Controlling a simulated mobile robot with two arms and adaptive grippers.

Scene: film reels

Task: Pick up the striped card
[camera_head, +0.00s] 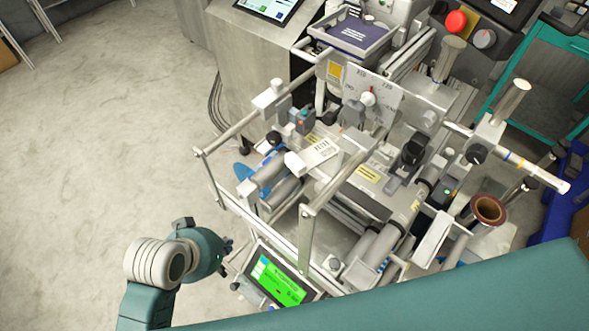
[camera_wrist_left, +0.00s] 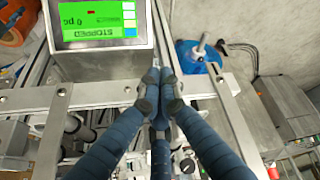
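I cannot pick out a striped card for certain in either view. A purple printed sheet (camera_head: 356,32) lies in a grey tray at the top of the head view; no stripes can be made out on it. My left gripper (camera_head: 230,246) is at the lower left of the machine, beside its green screen, apart from the tray. In the left wrist view its blue fingers (camera_wrist_left: 160,88) come together at the tips with nothing seen between them. My right gripper is not in view.
The machine (camera_head: 340,190) has raised metal rails and rollers. A green screen (camera_head: 278,280) stands at its near side, also in the left wrist view (camera_wrist_left: 98,20). A red button (camera_head: 456,21) is at the top right. The concrete floor (camera_head: 110,130) at left is clear.

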